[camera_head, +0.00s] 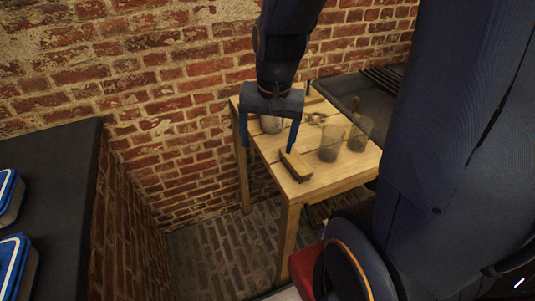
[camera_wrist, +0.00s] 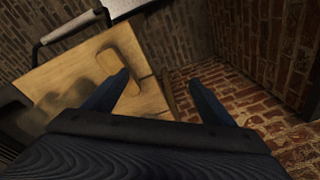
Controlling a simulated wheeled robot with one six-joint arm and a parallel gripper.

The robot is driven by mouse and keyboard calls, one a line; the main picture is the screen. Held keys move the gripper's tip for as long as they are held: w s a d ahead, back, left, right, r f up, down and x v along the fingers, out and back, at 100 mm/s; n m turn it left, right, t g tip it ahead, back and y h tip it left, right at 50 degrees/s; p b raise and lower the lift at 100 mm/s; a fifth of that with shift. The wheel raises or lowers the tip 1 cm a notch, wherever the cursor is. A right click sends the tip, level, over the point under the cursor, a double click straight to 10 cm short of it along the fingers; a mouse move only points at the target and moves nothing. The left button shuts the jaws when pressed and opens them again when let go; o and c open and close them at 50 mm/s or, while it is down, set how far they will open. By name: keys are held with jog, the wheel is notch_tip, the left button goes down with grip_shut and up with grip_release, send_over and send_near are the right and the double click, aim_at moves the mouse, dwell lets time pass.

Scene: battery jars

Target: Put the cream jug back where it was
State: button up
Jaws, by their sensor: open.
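My gripper (camera_head: 267,147) is open over the left part of a small wooden table (camera_head: 340,178). Its two blue fingers are spread, with nothing held between them in the wrist view (camera_wrist: 160,79). A pale, rounded vessel (camera_head: 271,125) shows just beneath the gripper body in the head view, partly hidden by it. It may be the cream jug, but I cannot tell for sure. Two greyish see-through jars (camera_head: 330,144) and (camera_head: 360,134) stand upright on the table to the right.
A wooden block (camera_head: 296,164) lies at the table's front edge, close to the right finger. A dark counter (camera_head: 60,190) with blue-lidded containers (camera_head: 14,265) is at left. A brick wall (camera_head: 150,60) stands behind the table. A dark surface (camera_head: 368,95) adjoins at back right.

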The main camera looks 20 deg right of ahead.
jog(key=s+n, duration=0.1)
jog(key=n, duration=0.1)
jog(key=s+a+f+n, duration=0.1)
jog(key=n, duration=0.1)
jog(key=s+n, duration=0.2)
jog(key=shift+a+f, duration=0.15)
jog(key=shift+a, duration=0.2)
jog(key=shift+c, duration=0.3)
